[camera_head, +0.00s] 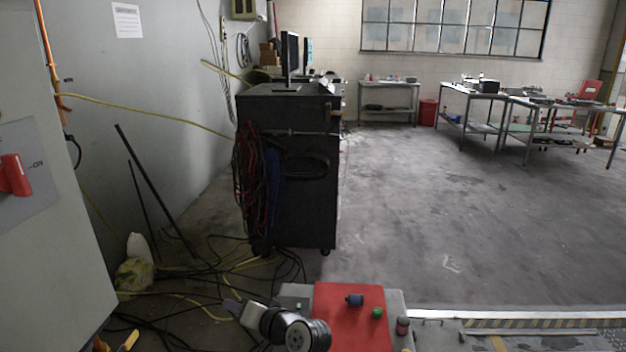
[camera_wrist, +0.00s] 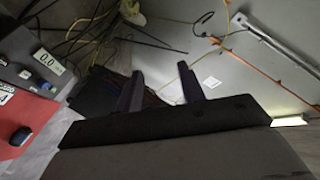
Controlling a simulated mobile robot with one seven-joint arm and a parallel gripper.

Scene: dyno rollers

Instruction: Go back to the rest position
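My gripper (camera_wrist: 163,80) shows in the wrist view with its two dark fingers spread apart and nothing between them. In the head view my arm reaches in from the bottom, and its end (camera_head: 234,306) points left, beside the left edge of a grey work surface (camera_head: 397,300) and above the cable-strewn floor. No object is in its grasp. The fingertips are too small to make out in the head view.
A red mat (camera_head: 335,318) on the work surface carries a blue object (camera_head: 355,300) and a green one (camera_head: 377,313). A dark cart (camera_head: 312,215) with monitors stands ahead. Cables and a leaning black rod (camera_head: 155,190) are at left. Open floor lies right.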

